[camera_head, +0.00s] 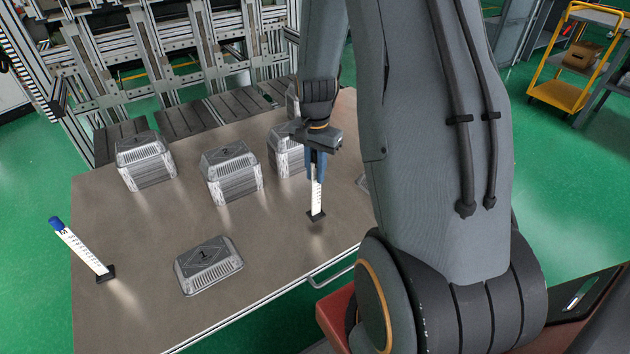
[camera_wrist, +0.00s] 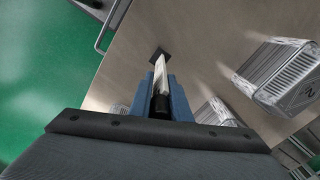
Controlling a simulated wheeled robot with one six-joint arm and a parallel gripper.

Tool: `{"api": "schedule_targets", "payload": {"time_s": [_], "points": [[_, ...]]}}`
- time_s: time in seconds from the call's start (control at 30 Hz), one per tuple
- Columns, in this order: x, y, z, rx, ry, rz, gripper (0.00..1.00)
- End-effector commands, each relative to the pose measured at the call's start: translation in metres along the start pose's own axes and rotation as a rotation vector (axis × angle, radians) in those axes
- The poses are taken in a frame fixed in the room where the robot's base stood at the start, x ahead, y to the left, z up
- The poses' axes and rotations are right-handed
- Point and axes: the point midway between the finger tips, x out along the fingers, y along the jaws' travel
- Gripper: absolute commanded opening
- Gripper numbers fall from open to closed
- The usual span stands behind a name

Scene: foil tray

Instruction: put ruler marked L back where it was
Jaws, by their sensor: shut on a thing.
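My gripper (camera_head: 317,172) points down with its blue fingers shut on a white ruler (camera_head: 317,199) with a black square foot (camera_head: 316,217). The ruler stands about upright near the table's front edge; I cannot tell whether its foot touches the table. Its letter is not readable. In the wrist view the ruler (camera_wrist: 161,72) runs between the fingers to the black foot. A second white ruler (camera_head: 82,250) with a blue top and black foot stands tilted at the table's left; its mark is too small to read surely.
Foil trays stand in stacks at the back left (camera_head: 146,171), back middle (camera_head: 238,180) and behind my gripper (camera_head: 285,155). A low foil tray (camera_head: 208,265) marked 1 lies at the front. The table (camera_head: 150,225) is bare between the left ruler and that tray.

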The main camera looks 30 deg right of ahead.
Motion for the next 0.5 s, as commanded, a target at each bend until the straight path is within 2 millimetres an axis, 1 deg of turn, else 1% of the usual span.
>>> {"api": "schedule_targets", "payload": {"time_s": [0.03,0.1,0.2,0.3,0.5], "points": [[0.008,0.001,0.001,-0.001,-0.003,0.002,0.00],[0.018,0.000,0.001,-0.001,-0.003,0.003,0.00],[0.029,0.000,0.001,-0.003,-0.002,0.002,0.00],[0.032,-0.001,0.001,-0.003,0.000,0.000,0.00],[0.032,-0.001,0.001,-0.003,0.001,-0.001,0.00]]}}
